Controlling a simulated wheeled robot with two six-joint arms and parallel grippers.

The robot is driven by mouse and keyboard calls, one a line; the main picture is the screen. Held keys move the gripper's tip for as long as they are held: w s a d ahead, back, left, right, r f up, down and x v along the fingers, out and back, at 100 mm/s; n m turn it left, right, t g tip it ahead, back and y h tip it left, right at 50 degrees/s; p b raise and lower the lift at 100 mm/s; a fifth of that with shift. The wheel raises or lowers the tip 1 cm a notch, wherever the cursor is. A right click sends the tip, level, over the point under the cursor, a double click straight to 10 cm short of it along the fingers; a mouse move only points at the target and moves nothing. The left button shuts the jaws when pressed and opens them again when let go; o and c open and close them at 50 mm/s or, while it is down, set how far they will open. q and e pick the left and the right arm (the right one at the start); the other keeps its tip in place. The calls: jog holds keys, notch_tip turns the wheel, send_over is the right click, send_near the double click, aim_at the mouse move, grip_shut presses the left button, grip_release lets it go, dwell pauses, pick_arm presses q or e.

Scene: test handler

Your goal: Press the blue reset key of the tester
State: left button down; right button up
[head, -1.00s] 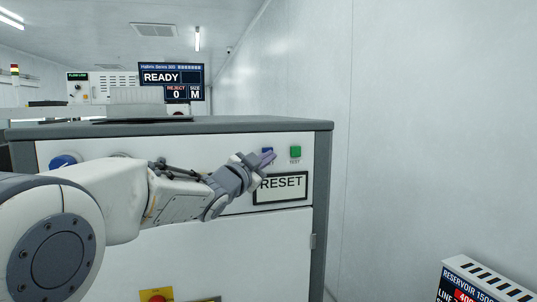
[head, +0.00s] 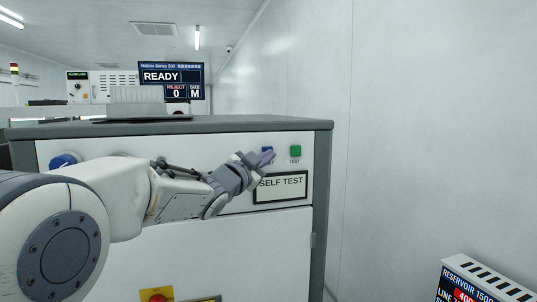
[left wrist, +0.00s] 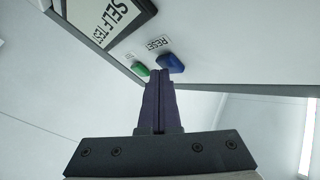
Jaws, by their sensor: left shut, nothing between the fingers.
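The tester (head: 180,236) is a white cabinet with a grey top and frame. Its blue reset key (head: 267,150) sits on the upper right of the front panel, left of a green test key (head: 295,151). The framed display (head: 281,187) below reads SELF TEST. My left gripper (head: 265,157) is shut and empty, its purple fingertips at the blue key. In the left wrist view the fingertips (left wrist: 160,84) point at the blue key (left wrist: 170,63), labelled RESET; whether they touch it I cannot tell. The green key (left wrist: 140,69) is beside it. My right gripper is not in view.
A blue knob (head: 63,161) is at the panel's left, partly behind my arm. A yellow plate with a red button (head: 157,295) is low on the front. A reservoir box (head: 487,282) stands at the lower right. A monitor (head: 171,77) behind reads READY.

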pick_arm(q)
jog(key=shift+s+d+b, duration=0.2)
jog(key=shift+s+b, duration=0.25)
jog(key=shift+s, duration=0.25)
jog(key=s+b, duration=0.1)
jog(key=s+d+b, duration=0.1)
jog(key=s, duration=0.1)
jog(key=s+b, duration=0.1)
jog(key=shift+s+d, duration=0.25)
jog(key=shift+s, duration=0.1)
jog(key=shift+f, duration=0.1)
